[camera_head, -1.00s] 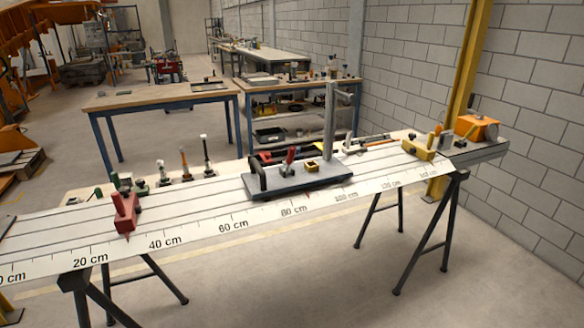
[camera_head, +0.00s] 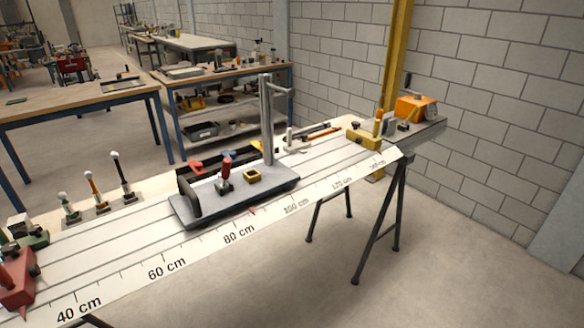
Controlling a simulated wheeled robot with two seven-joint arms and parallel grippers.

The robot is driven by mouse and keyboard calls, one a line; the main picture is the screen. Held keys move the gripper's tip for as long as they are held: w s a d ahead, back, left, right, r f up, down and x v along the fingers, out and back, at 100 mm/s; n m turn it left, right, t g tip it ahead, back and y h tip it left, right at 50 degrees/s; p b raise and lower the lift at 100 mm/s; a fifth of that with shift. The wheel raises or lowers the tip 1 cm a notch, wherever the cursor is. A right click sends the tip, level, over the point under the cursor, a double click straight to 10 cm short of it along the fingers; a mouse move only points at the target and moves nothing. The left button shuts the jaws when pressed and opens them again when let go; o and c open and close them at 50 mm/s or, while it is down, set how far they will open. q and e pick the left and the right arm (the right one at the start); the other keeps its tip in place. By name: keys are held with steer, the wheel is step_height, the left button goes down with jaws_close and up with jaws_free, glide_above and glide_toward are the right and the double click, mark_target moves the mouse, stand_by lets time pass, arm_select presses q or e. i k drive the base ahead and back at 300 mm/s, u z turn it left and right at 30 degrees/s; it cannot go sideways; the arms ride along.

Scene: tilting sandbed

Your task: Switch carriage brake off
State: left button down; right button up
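The grey carriage (camera_head: 222,205) sits on the white bench with the printed scale, with its front edge around the 80 cm mark. A lever with a red grip (camera_head: 226,168) stands upright on the carriage, which I take for the brake; its on or off setting cannot be told. A black handle (camera_head: 188,198) is at the carriage's left end. A small yellow square block (camera_head: 252,176) and a tall grey post (camera_head: 267,125) are on its right part. Neither of my grippers shows in the view.
A red stop block (camera_head: 17,283) is on the bench at the left edge. A yellow block (camera_head: 363,138) and an orange box (camera_head: 412,108) are at the far right end. Several small levers (camera_head: 122,176) stand behind the bench. The floor in front is clear.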

mark_target(228, 162)
steer(key=z, duration=0.2)
steer(key=i, duration=0.85)
steer(key=u, duration=0.15)
